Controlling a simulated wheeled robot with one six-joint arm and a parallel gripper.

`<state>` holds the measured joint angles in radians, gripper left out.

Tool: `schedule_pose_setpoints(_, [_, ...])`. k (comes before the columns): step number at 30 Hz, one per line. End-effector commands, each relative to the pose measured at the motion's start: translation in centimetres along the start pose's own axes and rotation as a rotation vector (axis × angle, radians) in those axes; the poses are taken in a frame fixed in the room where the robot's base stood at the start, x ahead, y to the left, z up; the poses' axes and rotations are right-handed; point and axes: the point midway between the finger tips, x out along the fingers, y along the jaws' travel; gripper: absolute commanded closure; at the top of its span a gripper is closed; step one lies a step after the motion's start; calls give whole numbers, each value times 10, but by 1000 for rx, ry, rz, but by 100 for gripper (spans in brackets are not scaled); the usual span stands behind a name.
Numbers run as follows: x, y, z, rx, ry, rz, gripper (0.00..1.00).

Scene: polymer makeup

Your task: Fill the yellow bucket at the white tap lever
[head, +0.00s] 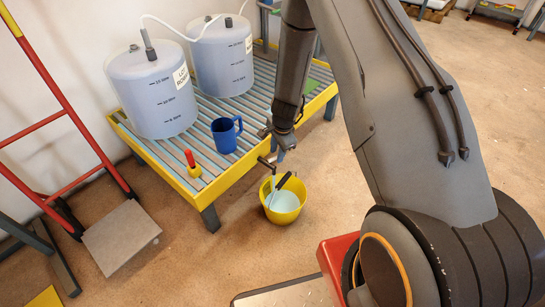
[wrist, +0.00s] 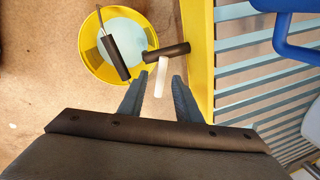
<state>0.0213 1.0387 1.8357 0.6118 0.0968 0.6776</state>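The yellow bucket (head: 297,213) is on the floor in front of the yellow-edged rack, with pale blue liquid inside and a black handle grip across its top. It also shows in the wrist view (wrist: 93,62). A dark tap spout (wrist: 166,52) reaches over the bucket's rim, with the white tap lever (wrist: 161,78) beside it. My gripper (wrist: 156,84) is open, its two dark fingers on either side of the lever, apart from it. In the head view my gripper (head: 281,148) is above the bucket, partly hidden. A pale streak below the spout may be liquid.
A blue jug (head: 224,138) and a red-and-yellow item (head: 192,166) stand on the slatted rack (head: 238,173). Two translucent tanks (head: 152,97) are behind them. A red hand truck (head: 45,122) is at left.

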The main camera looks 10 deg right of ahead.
Motion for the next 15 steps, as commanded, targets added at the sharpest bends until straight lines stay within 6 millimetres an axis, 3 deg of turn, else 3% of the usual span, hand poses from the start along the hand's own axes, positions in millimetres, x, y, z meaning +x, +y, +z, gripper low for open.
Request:
schedule_pose_setpoints(6, [19,-1,1,-2,0,-1,69])
schedule_pose_setpoints(15, [20,-1,3,-4,-1,-1,71])
